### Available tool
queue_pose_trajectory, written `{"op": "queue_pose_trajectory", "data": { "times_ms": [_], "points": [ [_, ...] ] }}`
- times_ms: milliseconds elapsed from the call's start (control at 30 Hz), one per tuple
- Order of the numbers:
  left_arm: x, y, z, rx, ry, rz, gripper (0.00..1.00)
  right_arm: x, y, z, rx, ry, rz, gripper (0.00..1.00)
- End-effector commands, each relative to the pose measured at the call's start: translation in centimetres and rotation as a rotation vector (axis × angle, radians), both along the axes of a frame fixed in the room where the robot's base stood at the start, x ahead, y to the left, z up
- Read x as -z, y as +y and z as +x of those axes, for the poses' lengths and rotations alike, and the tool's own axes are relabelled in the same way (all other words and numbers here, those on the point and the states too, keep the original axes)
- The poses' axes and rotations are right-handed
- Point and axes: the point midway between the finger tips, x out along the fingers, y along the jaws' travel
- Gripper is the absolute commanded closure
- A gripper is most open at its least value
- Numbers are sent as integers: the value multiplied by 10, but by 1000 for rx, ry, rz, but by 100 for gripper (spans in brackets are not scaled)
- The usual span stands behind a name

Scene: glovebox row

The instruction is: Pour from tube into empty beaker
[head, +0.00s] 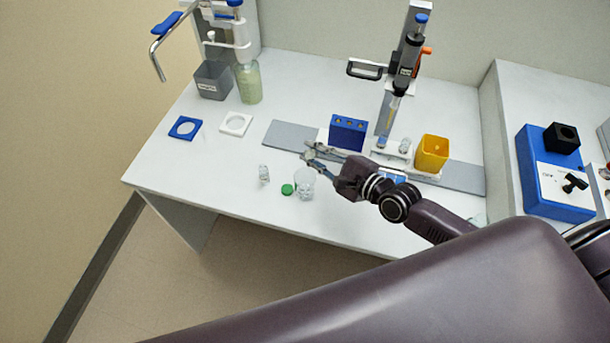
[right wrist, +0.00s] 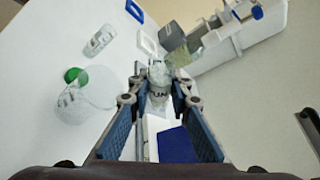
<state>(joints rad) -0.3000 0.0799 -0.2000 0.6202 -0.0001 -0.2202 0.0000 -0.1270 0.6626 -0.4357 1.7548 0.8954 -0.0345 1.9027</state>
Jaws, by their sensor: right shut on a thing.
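My right gripper (head: 309,153) is shut on a small clear tube (right wrist: 159,84) with a dark-lettered label. In the right wrist view the tube sits between the fingertips; its contents and tilt are hard to tell. A clear beaker (head: 304,184) stands on the bench just below the gripper in the head view, and looks empty. The beaker also shows at the left of the right wrist view (right wrist: 90,97). The tube is apart from the beaker in the right wrist view. My left gripper is not in view.
A green cap (head: 287,189) and another clear vial (head: 264,174) lie left of the beaker. A blue rack (head: 348,132), a yellow container (head: 432,153) and a stand (head: 385,115) are behind and right. The bench's left front is clear.

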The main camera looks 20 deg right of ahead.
Motion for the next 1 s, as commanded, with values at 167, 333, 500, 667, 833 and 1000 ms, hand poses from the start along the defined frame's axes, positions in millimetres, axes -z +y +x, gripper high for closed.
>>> {"op": "queue_pose_trajectory", "data": {
  "times_ms": [167,333,500,667,833,1000],
  "points": [
    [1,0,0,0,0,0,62,1,0,0,1,-8,-8,100],
    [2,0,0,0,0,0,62,1,0,0,1,-15,-14,100],
    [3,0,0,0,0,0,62,2,0,0,1,-22,-21,100],
    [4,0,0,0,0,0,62,3,0,0,0,-29,-28,100],
    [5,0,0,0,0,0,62,3,0,0,0,-37,-37,100],
    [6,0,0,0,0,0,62,4,-1,1,0,-44,-44,100]
  ]
}}
